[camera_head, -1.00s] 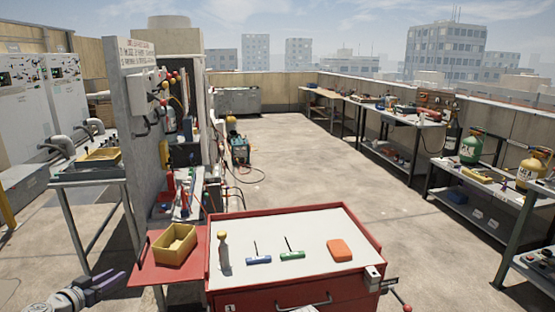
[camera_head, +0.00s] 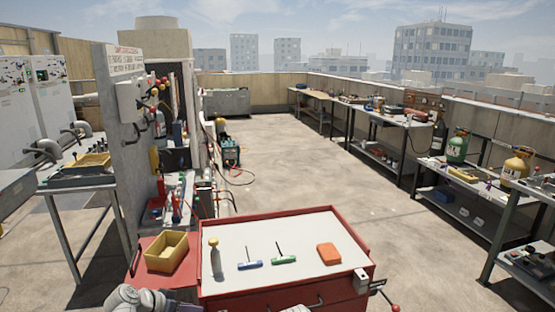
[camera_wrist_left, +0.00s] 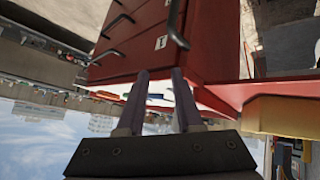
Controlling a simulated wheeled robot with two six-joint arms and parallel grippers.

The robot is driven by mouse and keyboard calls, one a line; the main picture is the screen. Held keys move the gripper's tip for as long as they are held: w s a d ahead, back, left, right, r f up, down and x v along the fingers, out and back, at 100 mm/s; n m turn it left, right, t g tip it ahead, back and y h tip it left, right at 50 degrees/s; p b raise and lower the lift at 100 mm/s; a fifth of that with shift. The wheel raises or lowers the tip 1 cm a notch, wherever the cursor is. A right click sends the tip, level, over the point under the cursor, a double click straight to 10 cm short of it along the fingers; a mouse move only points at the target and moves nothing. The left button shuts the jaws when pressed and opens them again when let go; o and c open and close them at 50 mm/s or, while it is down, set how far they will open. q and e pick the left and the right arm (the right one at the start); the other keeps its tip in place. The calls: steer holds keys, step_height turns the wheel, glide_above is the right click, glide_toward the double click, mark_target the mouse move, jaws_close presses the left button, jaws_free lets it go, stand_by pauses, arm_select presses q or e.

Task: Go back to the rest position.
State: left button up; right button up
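My left gripper (camera_wrist_left: 159,73) shows in the left wrist view with its two fingers apart and nothing between them. The fingers are in front of the red tool cart (camera_wrist_left: 190,45), which looks upside down in that view. In the head view, the grey end of my left arm is at the bottom edge, just below the red side shelf (camera_head: 148,245); its fingertips cannot be made out there.
The cart's pale top (camera_head: 300,250) carries a yellow-capped grey bottle (camera_head: 215,260), a blue T-handle tool (camera_head: 250,265), a green T-handle tool (camera_head: 284,260) and an orange block (camera_head: 328,254). A yellow bin (camera_head: 166,253) sits on the side shelf. Open floor (camera_head: 300,165) lies behind.

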arm_select(q)
steer(key=s+d+f+g+y+p, duration=0.1)
steer(key=s+d+g+y+p, duration=0.3)
steer(key=s+d, duration=1.2)
steer(key=shift+s+d+f+g+y, duration=0.15)
steer(key=shift+s+d+g+y, duration=0.2)
steer(key=shift+d+g+y, duration=1.2)
steer(key=shift+a, duration=0.15)
